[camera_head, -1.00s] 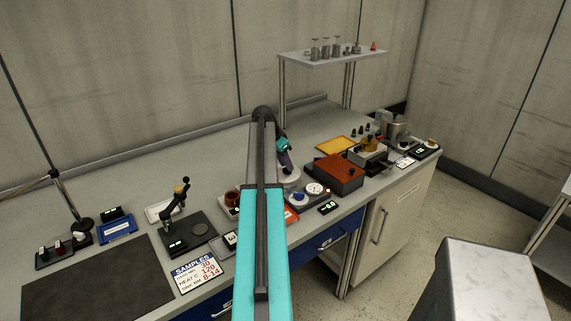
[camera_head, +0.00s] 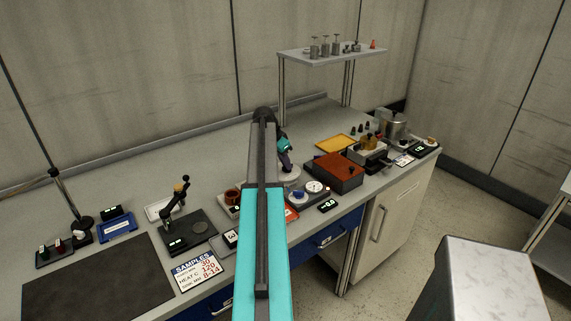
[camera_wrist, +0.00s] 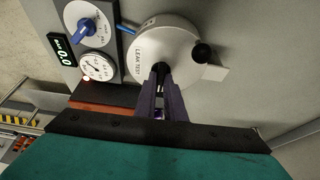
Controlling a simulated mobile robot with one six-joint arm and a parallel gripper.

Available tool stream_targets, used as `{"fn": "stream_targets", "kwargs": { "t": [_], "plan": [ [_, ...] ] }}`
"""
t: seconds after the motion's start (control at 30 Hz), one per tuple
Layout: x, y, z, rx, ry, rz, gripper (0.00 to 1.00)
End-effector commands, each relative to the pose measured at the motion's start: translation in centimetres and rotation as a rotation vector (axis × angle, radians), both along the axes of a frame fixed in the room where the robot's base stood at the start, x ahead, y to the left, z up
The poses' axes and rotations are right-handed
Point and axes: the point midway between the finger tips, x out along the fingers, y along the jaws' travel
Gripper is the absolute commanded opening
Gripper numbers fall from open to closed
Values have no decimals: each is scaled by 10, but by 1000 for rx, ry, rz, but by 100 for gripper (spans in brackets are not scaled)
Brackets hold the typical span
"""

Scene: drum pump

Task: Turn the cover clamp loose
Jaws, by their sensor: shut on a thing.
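The leak test pot (camera_wrist: 150,50) is a round whitish body marked LEAK TEST in the wrist view. A black ball knob (camera_wrist: 203,53) stands at its right side, and a small blue part (camera_wrist: 140,28) shows at its left edge. My gripper (camera_wrist: 160,76) reaches over the round top and is shut on a small dark part at its middle. That part is mostly hidden between the fingertips, so I cannot tell its shape or whether it is the cover clamp. In the head view my gripper (camera_head: 288,164) is low over the pot's pale base (camera_head: 291,178), partly behind my arm.
Beside the pot are a panel with a blue knob (camera_wrist: 86,29), a round gauge (camera_wrist: 98,67) and a green display (camera_wrist: 62,48). A red-brown box (camera_head: 338,172) stands to the right. A yellow tray (camera_head: 336,143) lies behind it. Free bench shows behind the pot.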

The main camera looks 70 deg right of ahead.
Motion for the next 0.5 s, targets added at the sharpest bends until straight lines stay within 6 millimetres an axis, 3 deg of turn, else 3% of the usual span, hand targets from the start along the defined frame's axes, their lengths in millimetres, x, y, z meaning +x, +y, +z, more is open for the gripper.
{"fn": "stream_targets", "kwargs": {
  "t": [0.5],
  "plan": [
    [0,1,0,-2,-4,223,0]
  ]
}}
